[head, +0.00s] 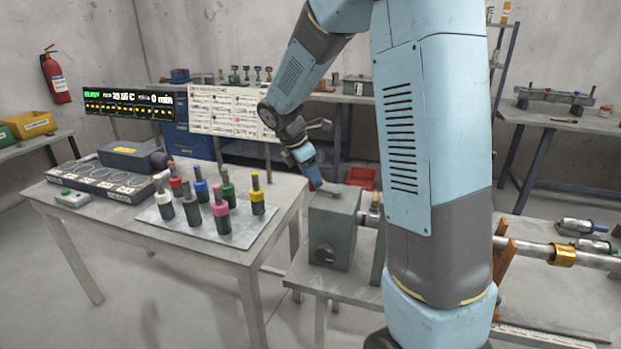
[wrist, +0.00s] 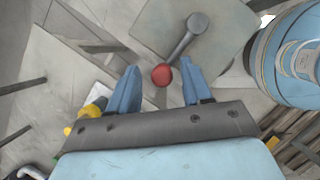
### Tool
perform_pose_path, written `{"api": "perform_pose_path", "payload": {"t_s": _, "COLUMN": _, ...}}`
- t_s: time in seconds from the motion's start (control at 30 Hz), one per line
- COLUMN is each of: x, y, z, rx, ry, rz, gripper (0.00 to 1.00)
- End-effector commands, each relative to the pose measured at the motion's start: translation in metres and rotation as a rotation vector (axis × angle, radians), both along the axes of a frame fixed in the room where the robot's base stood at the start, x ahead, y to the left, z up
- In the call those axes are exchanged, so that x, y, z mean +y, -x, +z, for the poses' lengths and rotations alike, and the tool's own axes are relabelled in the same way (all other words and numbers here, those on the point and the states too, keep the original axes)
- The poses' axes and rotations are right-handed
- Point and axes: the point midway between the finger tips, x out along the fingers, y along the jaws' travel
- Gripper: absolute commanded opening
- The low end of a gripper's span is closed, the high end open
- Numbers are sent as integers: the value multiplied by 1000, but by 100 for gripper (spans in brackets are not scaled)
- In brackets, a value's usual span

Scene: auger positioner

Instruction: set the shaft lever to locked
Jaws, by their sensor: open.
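The shaft lever is a grey arm (wrist: 183,45) with a round red knob (wrist: 162,75) at its free end. Its pivot is on the top of a grey block (wrist: 228,25). In the wrist view the lever slants from the pivot at upper right down to the knob. My gripper (wrist: 160,66) is open, with one blue finger on each side of the knob and gaps between. Contact cannot be told. In the head view the block (head: 331,240) stands on the right bench and my gripper (head: 314,180) is above its left edge. Lock markings are not readable.
A shaft with a brass collar (head: 562,255) runs right from the block. My arm hides part of the shaft and bench.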

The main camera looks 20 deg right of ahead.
Motion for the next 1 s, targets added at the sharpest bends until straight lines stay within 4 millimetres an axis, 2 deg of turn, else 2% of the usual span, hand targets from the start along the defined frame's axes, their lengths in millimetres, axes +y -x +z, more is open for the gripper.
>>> {"api": "perform_pose_path", "payload": {"t_s": 0.17, "x": -4, "y": 0, "z": -11, "rx": 1, "ry": 0, "rz": 0, "gripper": 49}}
{"api": "perform_pose_path", "payload": {"t_s": 0.47, "x": -5, "y": 0, "z": -12, "rx": 0, "ry": 0, "rz": 0, "gripper": 49}}
{"api": "perform_pose_path", "payload": {"t_s": 1.0, "x": -4, "y": -1, "z": -11, "rx": -1, "ry": 0, "rz": 2, "gripper": 0}}
